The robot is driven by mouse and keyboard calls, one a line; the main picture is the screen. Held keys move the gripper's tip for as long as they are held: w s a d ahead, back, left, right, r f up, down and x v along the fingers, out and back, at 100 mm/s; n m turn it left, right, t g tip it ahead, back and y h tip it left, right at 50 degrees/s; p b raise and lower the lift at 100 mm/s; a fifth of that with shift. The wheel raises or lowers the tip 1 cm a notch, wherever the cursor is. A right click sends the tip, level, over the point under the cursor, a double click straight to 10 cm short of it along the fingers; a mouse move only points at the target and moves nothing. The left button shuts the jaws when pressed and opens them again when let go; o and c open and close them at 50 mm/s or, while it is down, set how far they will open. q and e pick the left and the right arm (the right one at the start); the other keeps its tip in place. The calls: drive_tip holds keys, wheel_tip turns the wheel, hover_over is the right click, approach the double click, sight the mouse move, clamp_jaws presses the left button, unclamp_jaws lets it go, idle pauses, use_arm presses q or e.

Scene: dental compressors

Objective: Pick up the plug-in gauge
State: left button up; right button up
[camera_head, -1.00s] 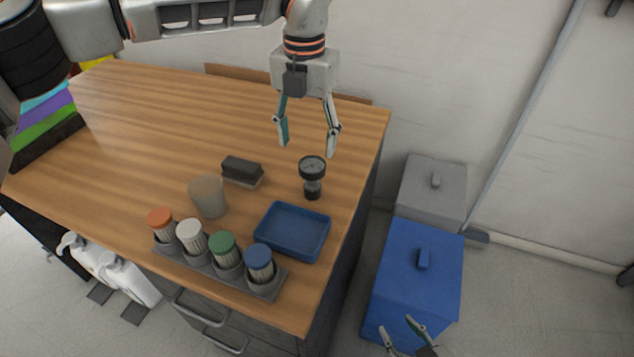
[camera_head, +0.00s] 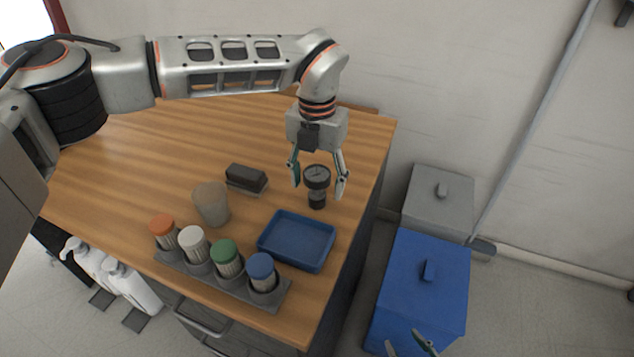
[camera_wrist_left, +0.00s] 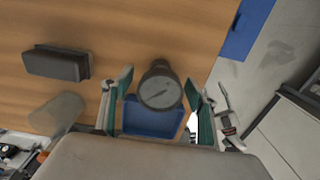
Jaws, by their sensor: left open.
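The plug-in gauge (camera_head: 317,178) stands upright on the wooden table, a round dark dial on a short dark stem. My left gripper (camera_head: 318,190) is open, with one finger on each side of the gauge and its dial between them. My right gripper (camera_head: 412,345) shows only in part at the bottom edge of the head view.
A blue tray (camera_head: 296,262) lies just in front of the gauge. A rack (camera_head: 222,283) of several colour-capped containers, a beige cup (camera_head: 212,204) and a dark block (camera_head: 246,177) are to the left. A blue bin (camera_head: 420,290) and a grey bin (camera_head: 438,205) stand right of the table.

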use_arm(q)
drive_tip(key=shift+c, duration=0.3)
drive_tip(key=c, duration=1.2)
drive_tip(key=shift+r, duration=0.1)
drive_tip(key=shift+c, duration=0.2)
